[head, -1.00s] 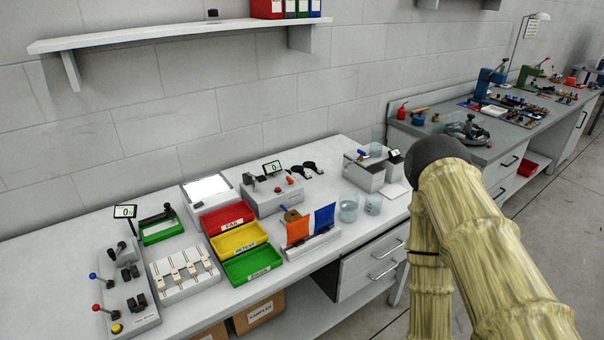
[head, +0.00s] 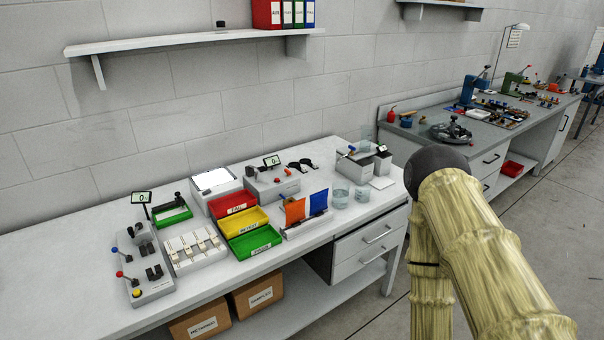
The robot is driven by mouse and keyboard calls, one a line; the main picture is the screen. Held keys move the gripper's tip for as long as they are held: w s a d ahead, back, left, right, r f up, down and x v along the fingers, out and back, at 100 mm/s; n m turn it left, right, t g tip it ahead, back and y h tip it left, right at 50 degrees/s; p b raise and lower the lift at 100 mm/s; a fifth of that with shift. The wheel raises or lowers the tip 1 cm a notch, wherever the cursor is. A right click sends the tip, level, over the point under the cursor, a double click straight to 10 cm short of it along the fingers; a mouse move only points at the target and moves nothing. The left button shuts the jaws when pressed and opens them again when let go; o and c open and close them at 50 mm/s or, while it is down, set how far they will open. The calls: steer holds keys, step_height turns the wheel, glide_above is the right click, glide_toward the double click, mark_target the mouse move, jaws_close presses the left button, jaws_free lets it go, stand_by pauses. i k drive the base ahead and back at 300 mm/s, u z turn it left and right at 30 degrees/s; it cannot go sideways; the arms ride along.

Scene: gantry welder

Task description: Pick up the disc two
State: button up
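I cannot pick out a disc marked two in the head view; objects on the benches are too small to read. My arm, in a pale yellow cover with a dark rounded joint, fills the right foreground. My gripper is not in view.
On the near bench are red (head: 232,203), yellow (head: 240,221) and green (head: 254,240) trays, a lever device (head: 145,270), orange (head: 294,211) and blue (head: 317,202) flags and a glass beaker (head: 341,193). A grey bench (head: 480,152) stands right. Floor between is clear.

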mark_target(303, 170)
steer(key=z, duration=1.5)
steer(key=i, duration=1.1)
steer(key=u, duration=2.35)
